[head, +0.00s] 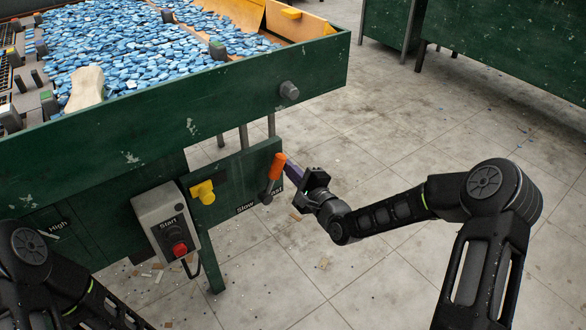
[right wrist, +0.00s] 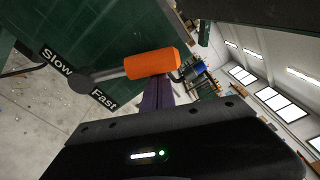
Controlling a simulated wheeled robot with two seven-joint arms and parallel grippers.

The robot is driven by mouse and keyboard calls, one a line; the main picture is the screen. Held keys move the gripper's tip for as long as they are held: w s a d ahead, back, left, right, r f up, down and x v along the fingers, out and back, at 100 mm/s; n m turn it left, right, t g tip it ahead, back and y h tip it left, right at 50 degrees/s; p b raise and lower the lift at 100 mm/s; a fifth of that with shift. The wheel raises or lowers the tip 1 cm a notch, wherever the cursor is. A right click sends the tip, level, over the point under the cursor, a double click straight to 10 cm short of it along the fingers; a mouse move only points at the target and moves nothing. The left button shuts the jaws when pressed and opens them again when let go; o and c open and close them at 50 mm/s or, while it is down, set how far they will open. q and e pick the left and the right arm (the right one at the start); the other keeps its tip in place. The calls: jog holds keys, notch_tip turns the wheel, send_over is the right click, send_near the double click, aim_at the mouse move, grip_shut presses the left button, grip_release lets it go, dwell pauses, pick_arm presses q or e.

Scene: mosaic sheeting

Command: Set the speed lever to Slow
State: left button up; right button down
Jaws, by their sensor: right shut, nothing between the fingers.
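The speed lever has an orange handle (head: 277,166) on a grey stem with a dark pivot. It sits on the green panel below the table, above the Slow label (head: 245,208) and the Fast label (head: 273,194). The handle points up and leans somewhat toward Fast. In the right wrist view the handle (right wrist: 152,63) is seen close up, with the pivot at its left. My right gripper (head: 290,171) is shut and empty. Its purple fingers (right wrist: 157,92) are at the Fast side of the handle, touching or nearly touching it. My left gripper is out of view.
A grey Start box (head: 168,224) with a red button and a yellow knob (head: 203,192) are left of the lever. The green table (head: 200,112) overhangs above, carrying blue mosaic pieces. Open tiled floor lies right of the lever.

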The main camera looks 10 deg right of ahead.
dwell(0.4)
jog(key=shift+s+a+r+n+b, duration=0.25)
jog(key=shift+a+r+n, duration=0.1)
jog(key=shift+a+n, duration=0.3)
jog(key=shift+s+a+r+n+b, duration=0.2)
jog(key=shift+a+r+n, duration=0.25)
jog(key=shift+n, duration=0.3)
jog(key=a+n, duration=0.1)
jog(key=s+a+n+b, duration=0.1)
jog(key=a+n+b, duration=0.1)
jog(key=shift+s+a+r+n+t, duration=0.15)
jog(key=shift+r+n+t, duration=0.15)
jog(key=a+n+b, duration=0.1)
jog(key=s+a+n, duration=0.1)
jog(key=shift+a+n+b, duration=0.25)
jog(key=shift+n+b, duration=0.05)
jog(key=shift+b, duration=0.1)
jog(key=shift+s+a, duration=0.2)
jog(key=shift+a, duration=0.3)
jog(key=shift+s+a, duration=0.1)
jog(key=shift+a, duration=0.05)
